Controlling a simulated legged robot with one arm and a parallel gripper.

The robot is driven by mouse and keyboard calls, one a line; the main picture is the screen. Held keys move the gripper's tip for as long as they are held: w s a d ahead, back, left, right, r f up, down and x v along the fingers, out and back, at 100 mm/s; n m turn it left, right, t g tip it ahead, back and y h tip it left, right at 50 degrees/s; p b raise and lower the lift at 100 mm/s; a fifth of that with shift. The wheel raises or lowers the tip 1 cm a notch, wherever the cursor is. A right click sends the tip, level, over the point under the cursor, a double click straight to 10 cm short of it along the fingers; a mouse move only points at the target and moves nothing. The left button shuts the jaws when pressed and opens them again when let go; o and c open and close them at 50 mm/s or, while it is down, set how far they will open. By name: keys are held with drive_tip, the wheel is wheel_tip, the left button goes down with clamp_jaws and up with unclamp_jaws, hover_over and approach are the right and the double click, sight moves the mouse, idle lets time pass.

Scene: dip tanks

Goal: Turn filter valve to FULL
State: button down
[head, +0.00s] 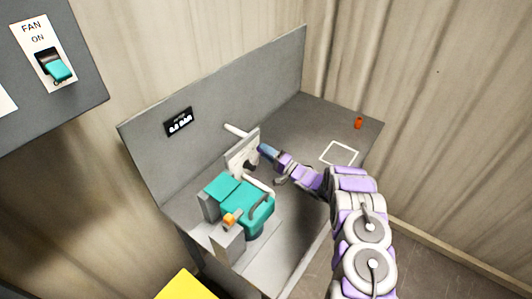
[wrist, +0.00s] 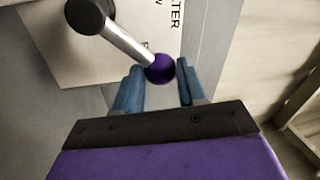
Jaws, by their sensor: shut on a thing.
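The filter valve's lever shows in the wrist view as a silver rod (wrist: 125,42) running from a dark round pivot (wrist: 88,14) at the upper left to a purple ball knob (wrist: 160,69). My gripper (wrist: 159,72) has its two blue fingers on either side of the knob and is shut on it. A pale label plate (wrist: 75,65) behind the lever carries partly visible lettering ending in "LTER"; no FULL mark is readable. In the head view my gripper (head: 264,151) is at the pale valve plate (head: 241,152), and its fingers hide most of the lever.
A teal-lidded unit (head: 240,198) with an orange knob (head: 230,219) stands in front of the plate. A dark display (head: 179,122) is on the grey back panel. A small orange object (head: 358,123) and a white square outline (head: 339,153) are on the bench's right. A fan switch (head: 56,68) is upper left.

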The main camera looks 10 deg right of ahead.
drive_tip(key=c, duration=0.7)
unclamp_jaws()
drive_tip(key=shift+w+d+f, duration=0.1)
drive_tip(key=shift+w+f, duration=0.05)
drive_tip(key=shift+f, duration=0.05)
drive_tip(key=shift+r, duration=0.1)
drive_tip(key=v, duration=1.7)
drive_tip(key=shift+d+f, duration=0.15)
drive_tip(key=shift+f, duration=0.1)
